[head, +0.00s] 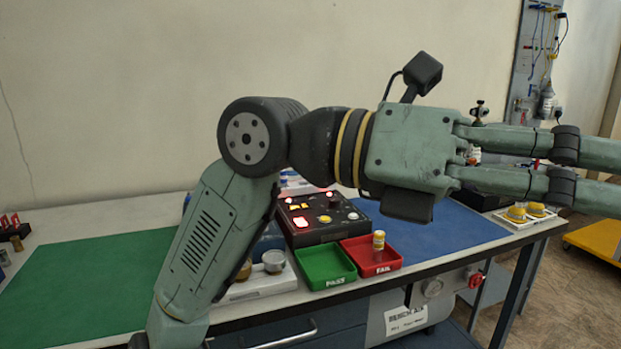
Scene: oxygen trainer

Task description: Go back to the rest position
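My arm reaches up from the lower left and bends across the bench. My gripper (575,168) points to the right, raised in front of the bench's right part. Its two fingers run side by side with a narrow gap between them. Their tips are cut off by the right edge of the head view, so I cannot tell whether they are open or shut. No object shows between the visible parts of the fingers.
The bench has a green mat (90,285) and a blue mat (455,235). A lit black control box (305,232) stands behind a green PASS tray (325,268) and a red FAIL tray (357,252). A yellow-capped vial (379,240) stands at the red tray. A yellow platform (597,243) is right.

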